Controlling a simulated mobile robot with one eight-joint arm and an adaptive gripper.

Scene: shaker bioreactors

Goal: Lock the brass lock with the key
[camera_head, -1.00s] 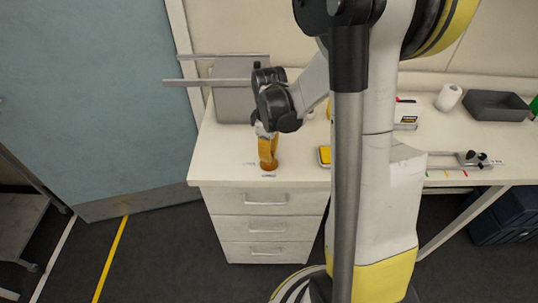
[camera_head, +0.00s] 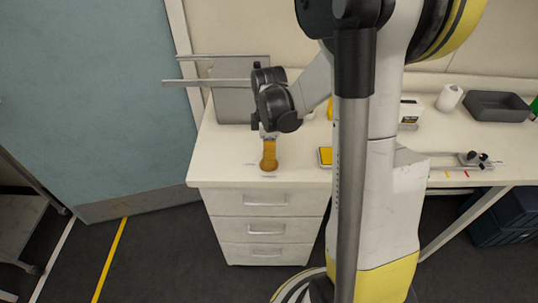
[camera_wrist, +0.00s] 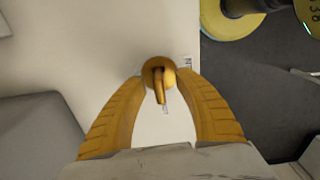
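The brass lock (camera_wrist: 146,75) is a round brass piece in the wrist view, on the white desk close to its edge. The key (camera_wrist: 161,94) looks like a narrow brass piece standing out of the lock's middle toward the camera. How deep it sits is hidden. My gripper (camera_wrist: 164,80) has its two yellow fingers spread, one on each side of the lock and key, with a gap around the key. In the head view my gripper (camera_head: 269,163) points down at the desk's front left, and the lock and key cannot be told apart from the fingers there.
The white desk (camera_head: 230,160) has drawers (camera_head: 265,227) below. A grey box-like device (camera_head: 230,103) stands behind my gripper. A small yellow-topped item (camera_head: 325,156) lies to its right. A grey tray (camera_head: 498,105) and white roll (camera_head: 449,97) are at the far right.

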